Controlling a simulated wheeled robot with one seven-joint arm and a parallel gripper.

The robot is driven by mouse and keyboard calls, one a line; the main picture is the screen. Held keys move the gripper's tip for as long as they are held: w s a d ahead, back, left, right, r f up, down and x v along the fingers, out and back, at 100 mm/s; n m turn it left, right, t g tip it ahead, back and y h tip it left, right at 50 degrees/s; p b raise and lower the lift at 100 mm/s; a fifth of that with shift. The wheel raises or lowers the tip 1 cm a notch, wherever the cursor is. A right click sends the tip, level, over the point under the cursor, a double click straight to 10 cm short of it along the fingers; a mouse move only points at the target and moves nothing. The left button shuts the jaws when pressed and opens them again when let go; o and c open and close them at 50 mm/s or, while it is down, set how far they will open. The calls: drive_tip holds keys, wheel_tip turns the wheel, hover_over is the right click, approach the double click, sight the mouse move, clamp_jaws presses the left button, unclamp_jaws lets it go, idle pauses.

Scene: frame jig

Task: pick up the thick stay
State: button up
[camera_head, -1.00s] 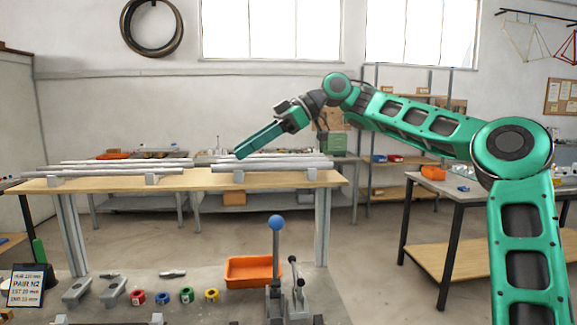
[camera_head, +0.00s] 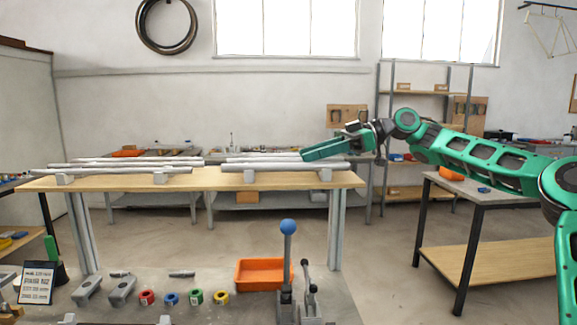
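Grey tubes lie lengthwise on grey supports on the raised wooden shelf, in a left group (camera_head: 120,169) and a right group (camera_head: 285,165). Thickness differs little at this size, so I cannot tell which tube is the thick stay. My gripper (camera_head: 304,155) comes in from the right, its green fingers pointing left over the right group's far end. It appears near or above those tubes; I cannot tell whether it touches any. The fingers are seen from the side, so their gap is hidden and no held tube shows.
The wooden shelf (camera_head: 210,182) stands above a grey bench. On the bench are an orange tray (camera_head: 262,273), a blue-knobbed lever (camera_head: 288,250), several coloured rings, grey blocks and a card (camera_head: 37,283). A side table (camera_head: 480,202) stands at right.

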sight(293, 158)
drive_tip(key=shift+x, duration=2.75)
drive_tip(key=shift+s, duration=0.15)
drive_tip(key=shift+c, duration=0.3)
clamp_jaws()
